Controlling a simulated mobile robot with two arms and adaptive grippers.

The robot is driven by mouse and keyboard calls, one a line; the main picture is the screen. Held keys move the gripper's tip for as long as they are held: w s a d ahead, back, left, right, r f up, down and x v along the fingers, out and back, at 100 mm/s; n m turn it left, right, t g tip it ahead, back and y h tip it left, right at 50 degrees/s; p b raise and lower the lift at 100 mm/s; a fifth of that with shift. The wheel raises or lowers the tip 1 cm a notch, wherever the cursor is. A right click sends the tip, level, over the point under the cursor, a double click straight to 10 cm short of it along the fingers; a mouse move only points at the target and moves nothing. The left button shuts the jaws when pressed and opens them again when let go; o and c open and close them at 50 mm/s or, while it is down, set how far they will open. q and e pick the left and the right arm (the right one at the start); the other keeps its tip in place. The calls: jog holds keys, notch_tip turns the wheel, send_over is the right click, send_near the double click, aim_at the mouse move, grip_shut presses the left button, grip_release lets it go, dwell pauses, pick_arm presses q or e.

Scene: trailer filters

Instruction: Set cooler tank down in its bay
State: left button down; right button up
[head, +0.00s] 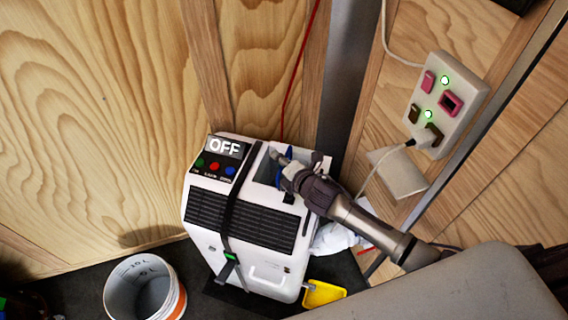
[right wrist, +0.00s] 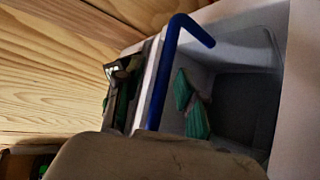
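The white cooler (head: 240,225) stands on the floor, its display reading OFF, with a dark strap over it. At its top right is the bay, where a pale open-topped tank (head: 267,172) shows, partly hidden by my right gripper (head: 300,163). In the right wrist view the hollow inside of the tank (right wrist: 235,65) and its bent blue handle (right wrist: 158,85) show. My right gripper (right wrist: 160,100) has its fingers apart, on either side of the handle and pale wall, with a gap visible. I cannot tell whether the tank rests on the bay floor. My left gripper is not in view.
A white bucket (head: 146,290) stands left of the cooler. A yellow tray (head: 323,294) and a white cloth (head: 338,238) lie to its right. Wooden walls, a metal post (head: 347,80) and a power strip (head: 445,105) with a plugged-in cord are close behind.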

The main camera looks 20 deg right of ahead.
jog(key=v, duration=1.2)
jog(key=shift+r, duration=0.1)
